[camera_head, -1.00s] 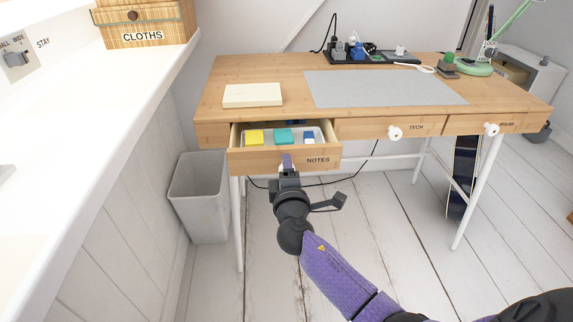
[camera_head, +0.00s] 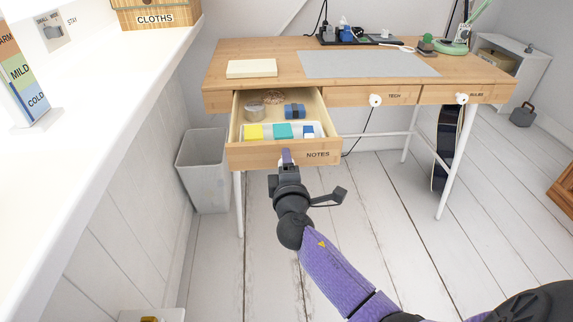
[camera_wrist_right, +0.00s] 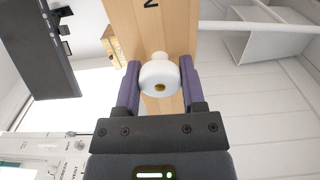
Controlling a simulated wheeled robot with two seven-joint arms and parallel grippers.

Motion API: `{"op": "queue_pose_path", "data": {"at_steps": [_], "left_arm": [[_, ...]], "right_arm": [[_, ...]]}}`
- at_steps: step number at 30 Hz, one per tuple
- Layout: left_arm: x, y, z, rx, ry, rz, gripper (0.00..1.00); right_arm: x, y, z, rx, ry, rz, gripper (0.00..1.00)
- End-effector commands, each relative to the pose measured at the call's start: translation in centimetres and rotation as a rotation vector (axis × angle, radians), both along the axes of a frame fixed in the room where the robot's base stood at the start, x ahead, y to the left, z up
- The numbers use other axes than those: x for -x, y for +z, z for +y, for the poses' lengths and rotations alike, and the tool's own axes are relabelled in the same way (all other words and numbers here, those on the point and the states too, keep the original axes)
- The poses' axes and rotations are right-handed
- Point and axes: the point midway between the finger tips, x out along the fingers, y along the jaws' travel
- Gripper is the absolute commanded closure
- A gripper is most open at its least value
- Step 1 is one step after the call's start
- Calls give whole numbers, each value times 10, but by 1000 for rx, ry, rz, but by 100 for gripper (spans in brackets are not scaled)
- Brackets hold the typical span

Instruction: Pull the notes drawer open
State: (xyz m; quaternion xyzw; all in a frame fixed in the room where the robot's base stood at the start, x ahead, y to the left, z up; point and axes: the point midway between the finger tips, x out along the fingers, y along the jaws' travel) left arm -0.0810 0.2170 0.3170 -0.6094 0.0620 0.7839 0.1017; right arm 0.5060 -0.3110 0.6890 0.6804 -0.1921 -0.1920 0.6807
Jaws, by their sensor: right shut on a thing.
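The notes drawer (camera_head: 260,157) stands well out from the desk, its front labelled NOTES. Inside show yellow, teal and blue pads in a white tray, with a blue item, a round clear container and a brownish coil behind. My right gripper (camera_head: 287,160) is at the middle of the drawer front. In the right wrist view its two purple fingers (camera_wrist_right: 160,88) are shut on the white knob (camera_wrist_right: 159,77) of the drawer. The knob is hidden by the gripper in the head view. My left gripper is not in view.
The wooden desk (camera_head: 225,70) holds a cream pad, a grey mat and a power strip. The tech drawer (camera_head: 353,96) and another drawer at right are closed. A grey bin (camera_head: 203,175) stands left of the desk. A white counter (camera_head: 110,100) runs along the left. The floor in front is clear.

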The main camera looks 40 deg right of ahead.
Motion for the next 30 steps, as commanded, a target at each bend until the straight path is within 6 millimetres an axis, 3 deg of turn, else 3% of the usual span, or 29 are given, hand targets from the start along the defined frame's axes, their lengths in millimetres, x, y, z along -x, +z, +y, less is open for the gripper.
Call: {"op": "queue_pose_path", "data": {"at_steps": [8, 9, 13, 23, 30], "left_arm": [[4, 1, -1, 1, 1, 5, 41], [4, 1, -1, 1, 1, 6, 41], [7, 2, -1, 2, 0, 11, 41], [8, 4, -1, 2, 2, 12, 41], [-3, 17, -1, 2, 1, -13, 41]], "right_arm": [[0, -1, 0, -1, 1, 0, 100], [0, -1, 0, -1, 1, 0, 42], [0, -1, 0, -1, 1, 1, 14], [3, 0, 2, -1, 1, 1, 12], [43, 3, 26, -3, 1, 1, 12]]}}
